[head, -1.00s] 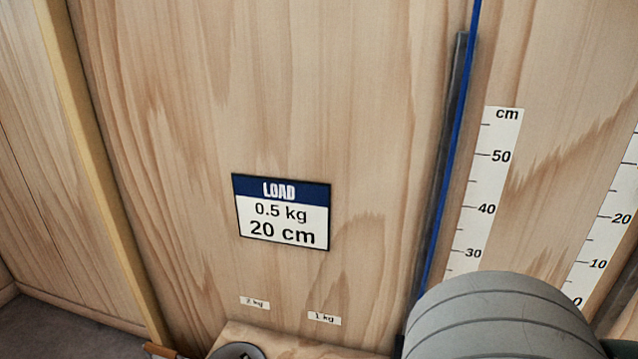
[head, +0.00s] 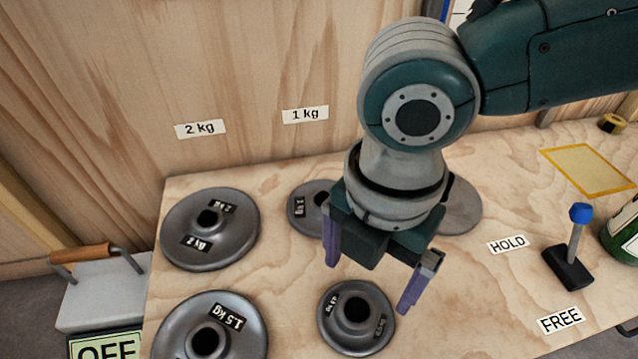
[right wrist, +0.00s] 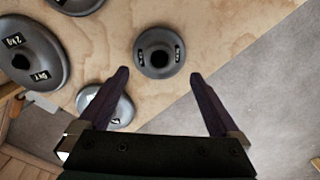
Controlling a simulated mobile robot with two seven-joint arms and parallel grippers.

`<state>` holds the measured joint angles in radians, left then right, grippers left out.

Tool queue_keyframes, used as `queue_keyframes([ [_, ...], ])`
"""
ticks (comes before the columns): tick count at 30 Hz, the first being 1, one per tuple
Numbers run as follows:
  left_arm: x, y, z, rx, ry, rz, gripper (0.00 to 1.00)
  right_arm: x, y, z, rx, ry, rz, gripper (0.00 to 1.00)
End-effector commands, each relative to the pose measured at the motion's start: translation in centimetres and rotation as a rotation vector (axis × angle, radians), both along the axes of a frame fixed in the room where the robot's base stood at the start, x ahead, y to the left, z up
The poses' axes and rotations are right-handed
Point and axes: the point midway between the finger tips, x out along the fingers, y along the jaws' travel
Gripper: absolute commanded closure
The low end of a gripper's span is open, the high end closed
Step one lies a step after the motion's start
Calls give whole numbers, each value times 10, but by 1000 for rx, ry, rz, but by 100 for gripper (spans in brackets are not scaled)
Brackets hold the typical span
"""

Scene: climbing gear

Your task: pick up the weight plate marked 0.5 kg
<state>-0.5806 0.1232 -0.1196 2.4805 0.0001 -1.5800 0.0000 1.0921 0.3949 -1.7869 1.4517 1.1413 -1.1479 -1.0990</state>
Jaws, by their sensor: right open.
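A small dark-grey weight plate (head: 336,328) with a raised hub lies near the front of the wooden board in the head view. Its two black labels are too small to read surely; it is the smallest clearly seen plate. My right gripper (head: 370,285) is open and empty above and just behind it, its purple fingers pointing down. In the right wrist view a small plate (right wrist: 160,68) with two labels shows ahead of the gap between the open fingers (right wrist: 159,75), not touching them. My left gripper is not in view.
Plates marked 2 kg (head: 178,235), 1.5 kg (head: 175,325) and a smaller one (head: 300,222) lie left of my gripper. Another plate (head: 465,210) is partly hidden behind it. A blue-knobbed lever (head: 579,225) stands right, between HOLD and FREE labels.

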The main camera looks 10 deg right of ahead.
Motion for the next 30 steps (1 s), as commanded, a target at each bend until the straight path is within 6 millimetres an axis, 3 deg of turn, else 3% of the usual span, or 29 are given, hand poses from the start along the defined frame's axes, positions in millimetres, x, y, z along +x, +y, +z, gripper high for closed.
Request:
queue_keyframes([
  [3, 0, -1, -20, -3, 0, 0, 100, -1, 1, -26, -1, 1, 1, 1],
  [10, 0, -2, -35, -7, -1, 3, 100, 0, 2, -43, 1, -1, 1, 1],
  [18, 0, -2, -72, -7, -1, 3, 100, -1, 5, -83, 0, 0, 0, 1],
  [26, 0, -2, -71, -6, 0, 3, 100, -1, 4, -83, 0, 0, -1, 1],
  [30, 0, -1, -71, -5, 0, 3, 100, -1, 4, -83, 0, 0, -1, 15],
])
